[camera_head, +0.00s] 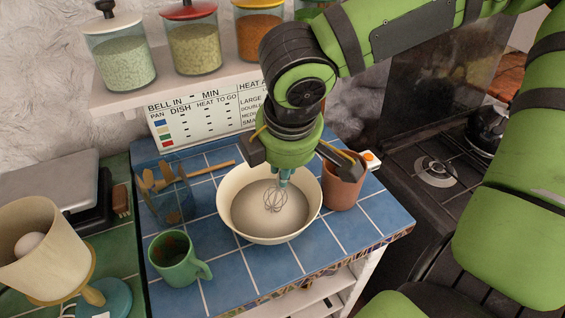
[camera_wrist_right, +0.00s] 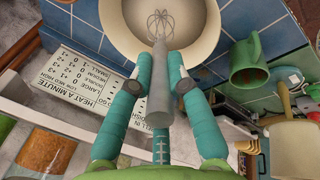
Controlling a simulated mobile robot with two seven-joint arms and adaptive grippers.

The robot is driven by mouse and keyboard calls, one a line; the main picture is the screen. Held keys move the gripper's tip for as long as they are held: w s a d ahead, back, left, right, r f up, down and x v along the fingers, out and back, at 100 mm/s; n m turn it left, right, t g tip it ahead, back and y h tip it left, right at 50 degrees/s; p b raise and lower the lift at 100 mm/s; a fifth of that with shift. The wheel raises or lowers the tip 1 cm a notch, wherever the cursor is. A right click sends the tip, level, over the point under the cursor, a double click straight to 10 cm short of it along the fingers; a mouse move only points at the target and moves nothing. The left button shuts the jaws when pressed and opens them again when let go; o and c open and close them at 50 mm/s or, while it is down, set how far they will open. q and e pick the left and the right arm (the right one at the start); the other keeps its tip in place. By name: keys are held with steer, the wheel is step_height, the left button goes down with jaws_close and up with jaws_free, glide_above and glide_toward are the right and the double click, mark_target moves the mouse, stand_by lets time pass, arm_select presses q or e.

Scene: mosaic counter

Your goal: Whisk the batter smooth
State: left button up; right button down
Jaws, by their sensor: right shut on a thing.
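A cream bowl (camera_head: 227,217) stands on the blue tiled counter and holds smooth-looking, greyish-beige batter (camera_head: 252,216). A wire whisk (camera_head: 275,200) points down inside the bowl, its wires over the middle of the batter. I cannot tell whether the wires touch the batter. My right gripper (camera_head: 284,180) is above the bowl, shut on the whisk. In the right wrist view, the grey whisk handle (camera_wrist_right: 158,100) sits between the teal fingers of the gripper (camera_wrist_right: 159,68), with the bowl (camera_wrist_right: 111,22) beyond. My left gripper is not in view.
A green mug (camera_head: 178,262) stands left of the bowl. A clear container (camera_head: 170,205) with wooden utensils is behind it. A terracotta pot (camera_head: 342,188) stands close on the bowl's right. Jars line the shelf (camera_head: 125,92) behind. The stove (camera_head: 435,172) is at right.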

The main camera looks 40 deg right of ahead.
steer(key=p+v, duration=0.3)
steer(key=shift+s+r, duration=0.2)
steer(key=shift+r, duration=0.15)
steer(key=shift+p+v, duration=0.75)
steer(key=shift+v, duration=0.25)
steer(key=d+p+v, duration=0.1)
steer(key=p+v, duration=0.3)
steer(key=v, duration=0.2)
steer(key=shift+w+a+r+p, duration=0.15)
steer(key=shift+r+p, duration=0.2)
steer(key=shift+r, duration=0.05)
